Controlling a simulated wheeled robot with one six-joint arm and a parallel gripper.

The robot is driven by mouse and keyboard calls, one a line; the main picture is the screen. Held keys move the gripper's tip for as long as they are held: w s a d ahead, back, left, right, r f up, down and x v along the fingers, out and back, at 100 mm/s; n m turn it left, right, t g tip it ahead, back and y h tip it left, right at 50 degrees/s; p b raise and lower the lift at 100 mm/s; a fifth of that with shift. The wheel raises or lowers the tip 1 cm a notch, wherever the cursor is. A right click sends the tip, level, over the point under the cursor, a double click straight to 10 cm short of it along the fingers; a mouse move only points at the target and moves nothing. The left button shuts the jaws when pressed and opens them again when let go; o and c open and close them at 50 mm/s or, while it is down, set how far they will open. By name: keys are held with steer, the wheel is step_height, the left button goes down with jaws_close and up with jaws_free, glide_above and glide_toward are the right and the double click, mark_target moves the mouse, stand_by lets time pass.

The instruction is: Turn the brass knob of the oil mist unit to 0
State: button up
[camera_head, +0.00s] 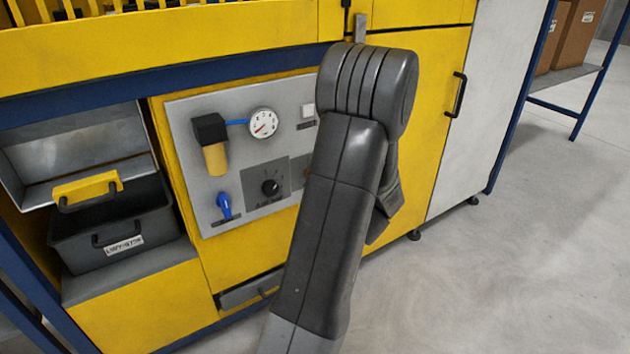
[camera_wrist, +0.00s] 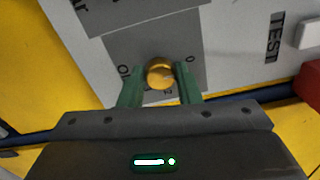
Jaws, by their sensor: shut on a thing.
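The round brass knob (camera_wrist: 160,73) shows in the wrist view on a dark grey plate (camera_wrist: 120,50). My gripper (camera_wrist: 160,80) has its two green fingers at the left and right sides of the knob and is shut on it. A "0" mark shows on the plate to the upper right of the knob, and part of the word "OIL" to its left. Which mark the knob points to cannot be told. In the head view my arm hides the gripper and most or all of the knob.
In the head view the grey panel (camera_head: 195,115) carries a pressure gauge (camera_head: 263,122), a filter with a yellow bowl (camera_head: 215,158), a blue valve handle (camera_head: 224,205) and a black knob (camera_head: 270,187). A dark crate (camera_head: 115,225) stands at left. Floor at right is clear.

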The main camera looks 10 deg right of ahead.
steer(key=o, duration=1)
steer(key=shift+c, duration=0.2)
steer(key=shift+s, duration=0.1)
steer(key=p+v, duration=0.3)
steer(key=v, duration=1)
steer(key=shift+s, duration=0.3)
steer(key=shift+w, duration=0.15)
steer(key=b+x, duration=0.2)
steer(key=x, duration=1.1)
steer(key=shift+w+b, duration=0.3)
steer(key=shift+b, duration=0.1)
